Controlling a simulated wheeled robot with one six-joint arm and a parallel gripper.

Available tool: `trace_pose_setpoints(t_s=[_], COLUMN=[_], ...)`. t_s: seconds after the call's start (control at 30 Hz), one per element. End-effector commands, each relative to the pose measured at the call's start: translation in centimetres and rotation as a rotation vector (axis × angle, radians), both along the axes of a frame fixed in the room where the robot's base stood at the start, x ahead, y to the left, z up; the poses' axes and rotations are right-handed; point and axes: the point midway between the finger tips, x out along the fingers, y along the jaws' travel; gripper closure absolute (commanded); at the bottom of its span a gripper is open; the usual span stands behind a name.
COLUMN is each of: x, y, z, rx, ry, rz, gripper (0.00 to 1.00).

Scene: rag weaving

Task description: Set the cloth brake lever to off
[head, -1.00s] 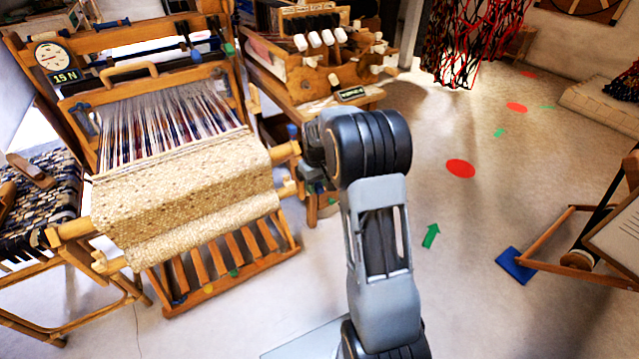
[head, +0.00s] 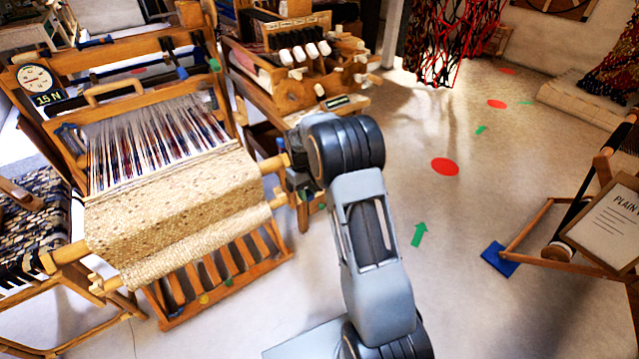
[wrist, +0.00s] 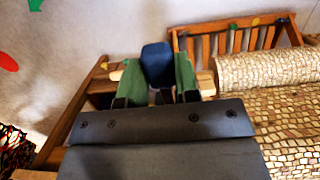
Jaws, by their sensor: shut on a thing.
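The blue-ended lever (wrist: 156,58) stands between my gripper's green fingers in the wrist view. My gripper (wrist: 160,78) is shut on this blue end, with one finger on each side. The lever's lower part is hidden behind the gripper body. The loom's woven cream cloth (head: 175,205) is wound on the front beam in the head view, and the cloth roll (wrist: 255,70) lies right of the gripper in the wrist view. In the head view my gripper is mostly hidden behind my arm, at the right end of the loom's front beams.
Wooden treadles (head: 210,275) lie under the loom. A wooden bench with white levers (head: 300,52) stands behind. A sign stand (head: 605,225) is at right. The floor between has red spots and a green arrow (head: 419,234) and is otherwise open.

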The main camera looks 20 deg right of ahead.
Motion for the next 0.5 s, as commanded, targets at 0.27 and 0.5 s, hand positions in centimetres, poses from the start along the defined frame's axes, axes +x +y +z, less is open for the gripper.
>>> trace_pose_setpoints(t_s=[0.27, 0.5], x=[1.0, 1.3], y=[0.4, 0.4], z=[2.1, 2.1], rx=[-0.041, -0.053], ry=[0.186, 0.246], rz=[0.006, 0.004], gripper=[1.0, 1.0])
